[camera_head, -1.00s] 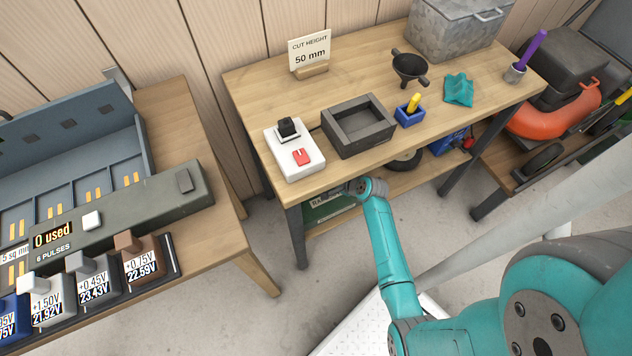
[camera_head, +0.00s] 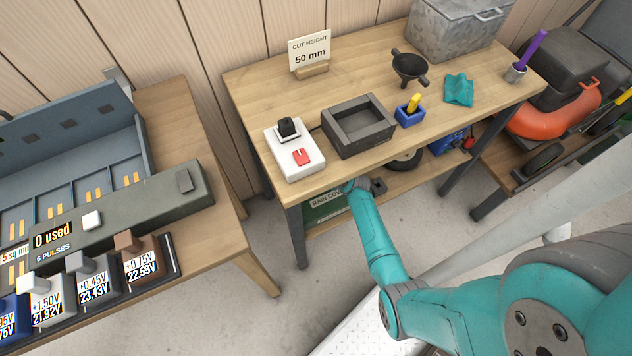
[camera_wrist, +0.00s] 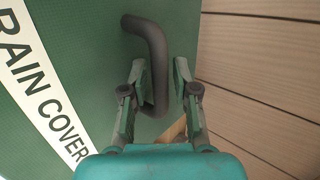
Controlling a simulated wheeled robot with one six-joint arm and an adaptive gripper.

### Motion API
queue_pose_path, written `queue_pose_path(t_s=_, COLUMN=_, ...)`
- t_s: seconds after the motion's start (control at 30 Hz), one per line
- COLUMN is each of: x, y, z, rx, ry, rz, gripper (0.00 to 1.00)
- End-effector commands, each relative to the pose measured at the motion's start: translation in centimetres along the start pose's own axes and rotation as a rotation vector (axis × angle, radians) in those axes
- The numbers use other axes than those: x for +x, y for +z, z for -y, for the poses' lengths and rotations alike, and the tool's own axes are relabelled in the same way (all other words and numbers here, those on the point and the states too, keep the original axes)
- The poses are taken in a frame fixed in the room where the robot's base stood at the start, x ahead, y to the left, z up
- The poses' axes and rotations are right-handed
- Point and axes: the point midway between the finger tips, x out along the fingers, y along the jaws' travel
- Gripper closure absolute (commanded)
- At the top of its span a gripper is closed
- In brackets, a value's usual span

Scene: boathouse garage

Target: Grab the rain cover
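The rain cover is a green case with a white "RAIN COVER" label. It sits on the shelf under the workbench in the head view (camera_head: 322,212), partly hidden by my arm and the bench top. In the wrist view the green case (camera_wrist: 85,50) fills the left side, with a dark curved handle (camera_wrist: 156,62) on it. My gripper (camera_wrist: 162,72) is open, with one finger on each side of the handle. The left finger is close to the handle; I cannot tell if it touches. A gap shows at the right finger. The fingers are hidden in the head view.
The workbench top (camera_head: 240,92) overhangs the shelf, and a bench leg (camera_head: 297,235) stands left of the case. A blue container (camera_head: 447,143) is further right on the shelf. Wooden planks (camera_wrist: 260,75) are right of the gripper in the wrist view.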

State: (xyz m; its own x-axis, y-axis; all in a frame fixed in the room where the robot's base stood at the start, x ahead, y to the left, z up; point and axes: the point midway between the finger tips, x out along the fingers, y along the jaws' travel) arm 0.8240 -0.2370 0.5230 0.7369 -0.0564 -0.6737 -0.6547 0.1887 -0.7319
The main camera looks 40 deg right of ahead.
Motion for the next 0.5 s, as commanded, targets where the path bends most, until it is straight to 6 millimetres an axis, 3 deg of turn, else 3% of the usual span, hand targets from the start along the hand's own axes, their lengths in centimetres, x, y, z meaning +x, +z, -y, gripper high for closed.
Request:
queue_pose_path(t_s=0.1, x=-0.02, y=0.0, z=-0.02, rx=0.0, ry=0.0, rz=0.0, gripper=0.71)
queue_pose_path(t_s=0.2, x=-0.03, y=0.0, z=-0.03, rx=0.0, ry=0.0, rz=0.0, gripper=0.96)
queue_pose_path(t_s=0.23, x=-0.03, y=0.0, z=-0.03, rx=0.0, ry=0.0, rz=0.0, gripper=1.0)
queue_pose_path(t_s=0.5, x=-0.05, y=-0.02, z=0.02, rx=0.0, ry=-0.001, rz=0.0, gripper=1.0)
